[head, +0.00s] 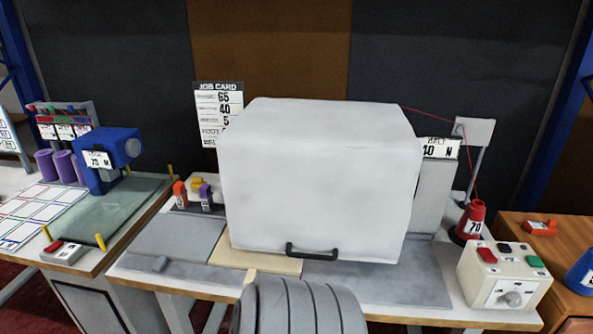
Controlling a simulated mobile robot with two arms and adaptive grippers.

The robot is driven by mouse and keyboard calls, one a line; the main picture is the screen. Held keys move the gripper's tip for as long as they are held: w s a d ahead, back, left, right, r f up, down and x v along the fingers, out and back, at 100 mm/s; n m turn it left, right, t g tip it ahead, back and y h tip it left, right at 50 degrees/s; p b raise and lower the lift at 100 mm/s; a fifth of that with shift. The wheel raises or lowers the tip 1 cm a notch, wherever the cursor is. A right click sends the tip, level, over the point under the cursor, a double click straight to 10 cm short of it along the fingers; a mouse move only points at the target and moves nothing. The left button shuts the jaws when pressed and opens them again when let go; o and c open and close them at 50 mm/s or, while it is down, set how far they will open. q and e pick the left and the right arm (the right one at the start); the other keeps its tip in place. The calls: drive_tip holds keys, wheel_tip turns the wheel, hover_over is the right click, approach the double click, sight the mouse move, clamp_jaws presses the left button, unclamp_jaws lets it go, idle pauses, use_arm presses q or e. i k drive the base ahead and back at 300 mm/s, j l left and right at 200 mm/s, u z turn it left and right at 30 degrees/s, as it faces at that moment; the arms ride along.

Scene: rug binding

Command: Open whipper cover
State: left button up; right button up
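The whipper cover (318,180) is a large light grey box-shaped hood in the middle of the table. It is down, its lower front edge close to the table top, and it hides what is under it. A black bar handle (312,253) sits at its lower front edge. Neither of my grippers is in view, and nothing is touching the handle.
A grey ribbed rounded thing (300,308) stands in front of the handle. A control box (503,275) with red and green buttons and a knob stands right. A red cone (470,221) marked 70 has thread running up. A blue device (108,158) stands left.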

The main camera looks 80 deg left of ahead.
sight(324, 180)
drive_tip(key=u, duration=1.9)
